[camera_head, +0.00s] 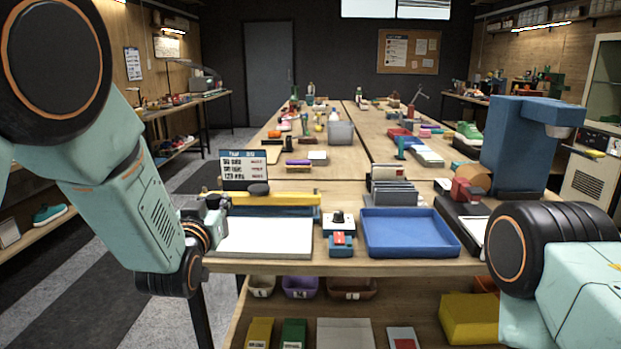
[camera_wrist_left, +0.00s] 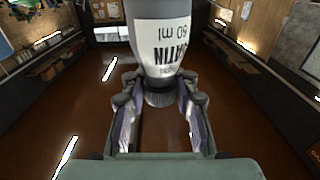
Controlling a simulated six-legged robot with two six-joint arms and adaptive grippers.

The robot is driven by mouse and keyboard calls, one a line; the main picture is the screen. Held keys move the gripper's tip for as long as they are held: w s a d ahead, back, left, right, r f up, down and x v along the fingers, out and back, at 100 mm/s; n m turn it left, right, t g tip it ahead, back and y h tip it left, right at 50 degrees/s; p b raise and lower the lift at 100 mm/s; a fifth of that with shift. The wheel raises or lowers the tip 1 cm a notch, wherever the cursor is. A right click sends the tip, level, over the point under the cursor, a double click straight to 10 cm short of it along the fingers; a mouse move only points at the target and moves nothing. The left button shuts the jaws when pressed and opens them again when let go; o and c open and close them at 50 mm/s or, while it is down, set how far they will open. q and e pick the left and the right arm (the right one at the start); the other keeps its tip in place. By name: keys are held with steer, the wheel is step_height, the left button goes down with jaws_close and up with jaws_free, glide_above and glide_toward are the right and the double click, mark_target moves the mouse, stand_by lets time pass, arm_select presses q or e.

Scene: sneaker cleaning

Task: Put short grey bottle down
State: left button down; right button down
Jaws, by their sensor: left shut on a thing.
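The short grey bottle (camera_wrist_left: 163,40) fills the top middle of the left wrist view. It has a white label with dark lettering, part of which reads "60 ml", and the letters appear upside down there. My left gripper (camera_wrist_left: 160,103) has its two fingers on either side of the bottle's dark narrow end and is shut on it. In the head view my left gripper (camera_head: 213,212) is at the left end of the near table, beside the white board; the bottle cannot be made out clearly there. My right gripper is out of view; only part of my right arm shows at right.
A white board (camera_head: 265,238), a small red-and-blue block (camera_head: 341,240) and an empty blue tray (camera_head: 408,233) lie along the table's front edge. A yellow bar (camera_head: 285,199) and a price sign (camera_head: 243,168) stand behind the board. A blue machine (camera_head: 517,145) stands at right.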

arm_select(q)
steer(key=shift+s, duration=0.15)
steer(key=s+f, duration=1.6)
steer(key=s, duration=0.4)
steer(key=shift+s+d+f, duration=0.2)
steer(key=shift+d+f, duration=0.1)
steer(key=shift+f, duration=0.1)
